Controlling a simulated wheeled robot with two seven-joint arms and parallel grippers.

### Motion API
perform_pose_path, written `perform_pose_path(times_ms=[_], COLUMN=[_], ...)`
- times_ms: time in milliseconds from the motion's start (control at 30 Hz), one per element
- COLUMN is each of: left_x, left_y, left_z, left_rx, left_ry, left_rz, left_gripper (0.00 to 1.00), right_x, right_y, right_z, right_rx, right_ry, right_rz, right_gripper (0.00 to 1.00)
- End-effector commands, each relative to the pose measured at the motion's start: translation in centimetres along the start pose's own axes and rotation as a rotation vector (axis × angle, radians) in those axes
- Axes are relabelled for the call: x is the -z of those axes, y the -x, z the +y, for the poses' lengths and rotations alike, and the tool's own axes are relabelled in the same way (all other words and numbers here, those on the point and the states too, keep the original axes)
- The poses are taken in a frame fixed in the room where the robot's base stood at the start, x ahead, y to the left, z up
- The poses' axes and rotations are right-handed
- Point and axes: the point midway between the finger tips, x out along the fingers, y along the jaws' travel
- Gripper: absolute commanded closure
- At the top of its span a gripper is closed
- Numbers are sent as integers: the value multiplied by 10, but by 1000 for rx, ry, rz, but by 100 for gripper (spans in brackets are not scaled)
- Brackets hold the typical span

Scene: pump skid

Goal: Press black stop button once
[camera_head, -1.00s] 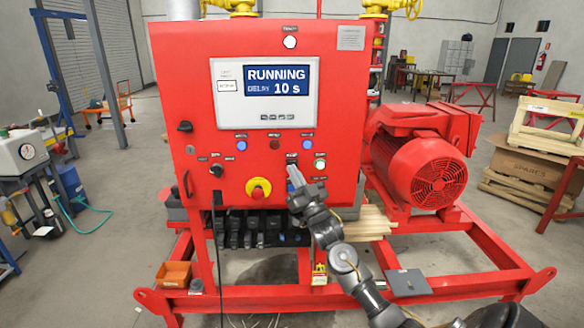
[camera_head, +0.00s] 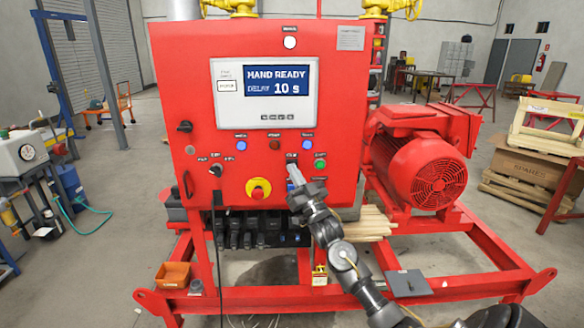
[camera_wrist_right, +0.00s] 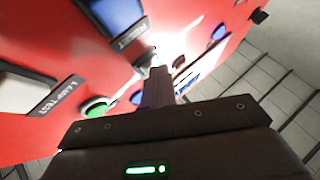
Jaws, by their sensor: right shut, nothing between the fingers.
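The red control panel (camera_head: 200,120) faces me, and its screen (camera_head: 262,92) reads "HAND READY" and "DELAY 10 s". My right gripper (camera_head: 293,170) is shut and empty, with its fingertips at the panel in the black stop button's spot, left of the green button (camera_head: 320,164). The stop button is mostly hidden by the fingers. In the right wrist view the shut fingers (camera_wrist_right: 157,77) point at the panel, close to a small dark part (camera_wrist_right: 146,60). I cannot tell whether they touch it. The green button (camera_wrist_right: 95,107) is beside them. My left gripper is out of view.
A red emergency knob on a yellow ring (camera_head: 258,190) is left of and below my fingers. Blue lamps (camera_head: 308,145) and a dark red lamp (camera_head: 274,145) are above. A red motor (camera_head: 430,170) stands to the right.

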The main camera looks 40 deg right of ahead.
Motion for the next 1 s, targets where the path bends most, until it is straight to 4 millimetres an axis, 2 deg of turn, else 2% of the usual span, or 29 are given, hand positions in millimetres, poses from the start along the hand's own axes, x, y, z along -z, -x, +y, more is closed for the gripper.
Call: perform_pose_path(times_ms=[367,700,1000], left_x=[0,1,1], left_y=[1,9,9], left_z=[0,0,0], left_rx=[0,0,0], left_ry=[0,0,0], left_rz=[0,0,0], left_gripper=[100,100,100], right_x=[1,8,8], right_y=[0,10,12], right_z=[0,-7,-8], right_rx=[-1,-1,-1], right_ry=[1,1,1], right_rz=[0,-1,0], right_gripper=[100,100,100])
